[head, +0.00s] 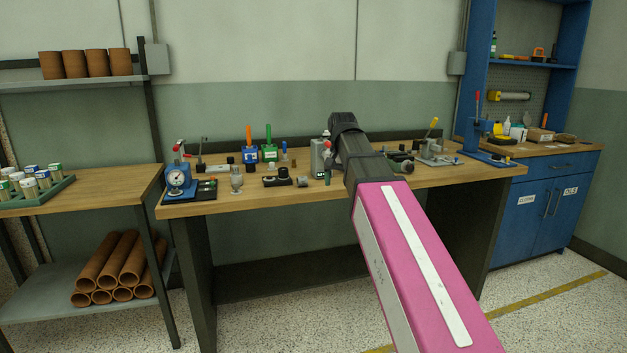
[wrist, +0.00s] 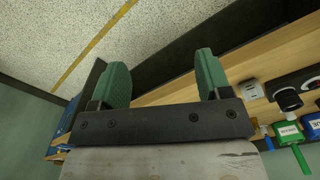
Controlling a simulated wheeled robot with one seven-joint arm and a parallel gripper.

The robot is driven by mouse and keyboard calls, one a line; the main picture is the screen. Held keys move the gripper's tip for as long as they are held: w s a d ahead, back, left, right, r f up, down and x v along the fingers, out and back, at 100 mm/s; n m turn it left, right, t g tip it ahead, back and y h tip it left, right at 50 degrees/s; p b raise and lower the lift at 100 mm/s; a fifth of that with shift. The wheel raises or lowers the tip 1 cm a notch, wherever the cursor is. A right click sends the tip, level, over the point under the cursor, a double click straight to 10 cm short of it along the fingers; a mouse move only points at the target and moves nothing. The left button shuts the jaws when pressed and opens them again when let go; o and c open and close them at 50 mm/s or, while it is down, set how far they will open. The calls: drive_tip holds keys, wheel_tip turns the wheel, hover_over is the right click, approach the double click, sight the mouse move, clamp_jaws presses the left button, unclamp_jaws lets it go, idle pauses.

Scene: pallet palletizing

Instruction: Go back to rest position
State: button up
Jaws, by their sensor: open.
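My gripper (wrist: 162,62) shows in the wrist view with its two green fingers apart and nothing between them. Floor and a dark panel show behind the fingers. In the head view my pink arm rises from the lower right. Its dark wrist end is over the workbench (head: 240,204). I cannot make out the fingers clearly in the head view.
A shelf rack (head: 95,179) with brown tubes (head: 110,262) stands left, a blue cabinet (head: 543,205) right. Open floor shows at lower right.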

drive_tip(key=s+d+f, duration=0.3)
drive_tip(key=s+f, duration=0.1)
drive_tip(key=f, duration=0.9)
drive_tip(key=s+d+f+n, duration=0.1)
drive_tip(key=s+d+f, duration=0.3)
drive_tip(key=f, duration=1)
drive_tip(key=s+d+f+n, duration=0.1)
drive_tip(key=s+d+f, duration=0.2)
drive_tip(key=f, duration=1)
drive_tip(key=shift+s+d+f, duration=0.15)
drive_tip(key=shift+s+d, duration=0.2)
drive_tip(key=shift+s, duration=0.4)
